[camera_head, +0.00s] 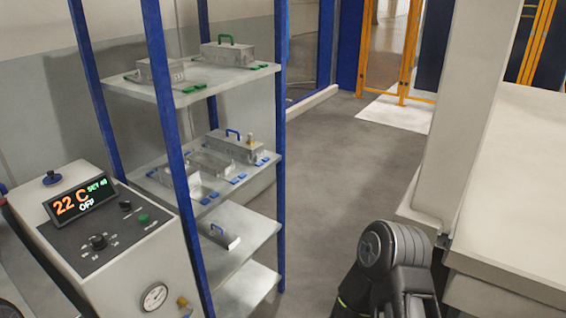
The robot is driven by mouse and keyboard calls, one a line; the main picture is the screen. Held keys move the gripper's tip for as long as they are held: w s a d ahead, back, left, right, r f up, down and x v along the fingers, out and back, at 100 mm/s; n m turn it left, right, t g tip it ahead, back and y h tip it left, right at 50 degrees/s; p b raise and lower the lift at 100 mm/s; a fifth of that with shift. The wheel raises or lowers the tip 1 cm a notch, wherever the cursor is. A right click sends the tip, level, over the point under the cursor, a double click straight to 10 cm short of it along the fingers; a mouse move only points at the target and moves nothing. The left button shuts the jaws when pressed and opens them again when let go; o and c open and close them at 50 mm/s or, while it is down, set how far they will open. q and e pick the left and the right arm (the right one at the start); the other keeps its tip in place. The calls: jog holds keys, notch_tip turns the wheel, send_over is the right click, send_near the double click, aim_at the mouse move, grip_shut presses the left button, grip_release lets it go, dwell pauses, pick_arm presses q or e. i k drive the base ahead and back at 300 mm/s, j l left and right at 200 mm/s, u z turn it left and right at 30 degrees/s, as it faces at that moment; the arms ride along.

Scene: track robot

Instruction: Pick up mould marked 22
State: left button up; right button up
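Several grey metal moulds sit on a blue-posted shelf rack left of centre. On the upper shelf are a mould with a green handle (225,51) and a smaller block (160,70) at its left. On the middle shelf, a mould with a blue handle (236,146) stands at the back, with lower metal pieces (207,163) in front. Any number marks are too small to read, so I cannot tell which is 22. My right arm shows at the bottom right, but its fingertips are hidden. My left gripper is out of view.
A control cabinet (110,235) with a display reading "22 C", "SET 40" and "OFF" stands at the left, close to the rack (187,97). A pale machine or bench (520,190) fills the right. Grey floor (335,165) is clear between them. Orange-framed fencing (410,55) stands behind.

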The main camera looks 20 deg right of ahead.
aim_at(224, 170)
jog(key=z, duration=0.1)
jog(key=i+l+z, duration=0.1)
jog(key=i+l, duration=0.25)
jog(key=i, duration=0.15)
jog(key=i+l+z, duration=0.15)
jog(key=i+l, duration=0.2)
jog(key=i, duration=0.15)
